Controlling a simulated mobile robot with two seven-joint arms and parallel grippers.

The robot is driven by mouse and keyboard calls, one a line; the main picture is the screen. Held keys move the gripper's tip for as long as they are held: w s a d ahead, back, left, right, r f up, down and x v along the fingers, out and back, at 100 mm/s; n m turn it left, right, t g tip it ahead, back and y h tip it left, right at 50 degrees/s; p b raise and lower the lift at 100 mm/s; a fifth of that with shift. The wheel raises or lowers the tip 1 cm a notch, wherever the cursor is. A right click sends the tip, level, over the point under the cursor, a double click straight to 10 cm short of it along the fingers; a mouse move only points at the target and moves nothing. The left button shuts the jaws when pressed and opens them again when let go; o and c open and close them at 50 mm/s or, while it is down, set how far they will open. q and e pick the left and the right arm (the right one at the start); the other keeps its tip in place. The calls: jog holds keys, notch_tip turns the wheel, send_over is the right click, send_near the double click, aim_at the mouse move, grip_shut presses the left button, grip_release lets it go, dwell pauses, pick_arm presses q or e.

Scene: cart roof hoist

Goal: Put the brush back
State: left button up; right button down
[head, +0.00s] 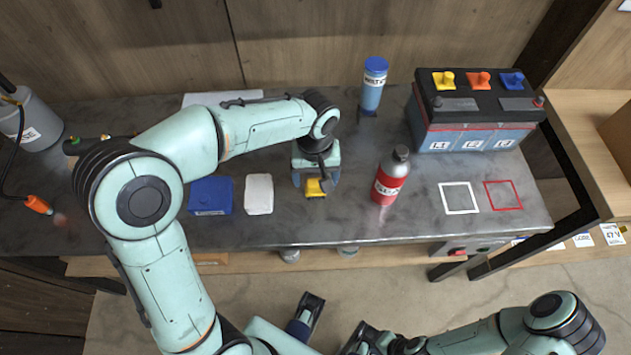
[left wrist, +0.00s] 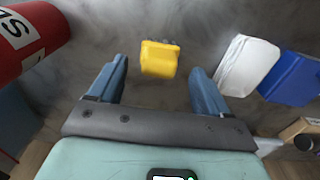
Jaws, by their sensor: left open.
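A small yellow block (head: 316,188) lies on the grey workbench (head: 330,226) near its front. It also shows in the left wrist view (left wrist: 159,59), between and beyond my left fingers. I cannot tell whether it is the brush. My left gripper (head: 315,183) points down over it, open and empty, with both fingers (left wrist: 158,88) apart from it. A slim dark-handled item (head: 240,102) lies by a pale pad (head: 205,98) at the back, partly behind my left arm. Its kind is unclear. My right gripper (head: 366,338) is low at the bottom edge, its jaws unclear.
White (head: 259,194) and blue (head: 210,195) blocks lie left of the yellow block. A red bottle (head: 391,176) stands close on its right. A blue-capped canister (head: 373,86) and a battery (head: 470,115) stand behind. White (head: 459,198) and red (head: 503,195) outlined squares are empty.

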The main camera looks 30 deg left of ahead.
aim_at(316, 183)
pick_arm(q)
notch_tip(316, 183, up, 7)
jog(key=p, duration=0.1)
jog(key=shift+r, duration=0.2)
pick_arm(e)
jog(key=shift+s+r, duration=0.15)
jog(key=shift+r, duration=0.35)
